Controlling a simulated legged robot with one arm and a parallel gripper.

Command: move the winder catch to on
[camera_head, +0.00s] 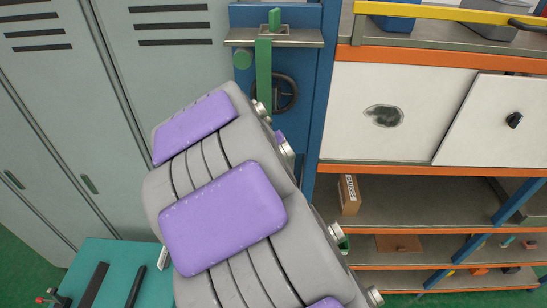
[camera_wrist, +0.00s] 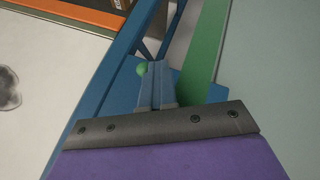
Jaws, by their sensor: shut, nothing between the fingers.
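In the head view a blue post (camera_head: 301,60) carries green controls. A small green lever (camera_head: 275,18) stands upright in a slotted plate on a metal ledge (camera_head: 300,38). A round green knob (camera_head: 242,58) sits below the ledge, beside a long green bar (camera_head: 263,75). I cannot tell for sure which is the winder catch. My gripper is hidden behind my arm there. In the wrist view my gripper (camera_wrist: 154,68) is shut and empty. A green ball (camera_wrist: 141,69) shows beside its left fingertip; contact is unclear. A green strip (camera_wrist: 207,45) runs to the right.
A dark handwheel (camera_head: 285,93) is on the post, close to my arm. Grey lockers (camera_head: 185,75) stand at left, above a teal table (camera_head: 105,262). Orange-edged shelving (camera_head: 420,215) with white doors (camera_head: 350,105) stands at right.

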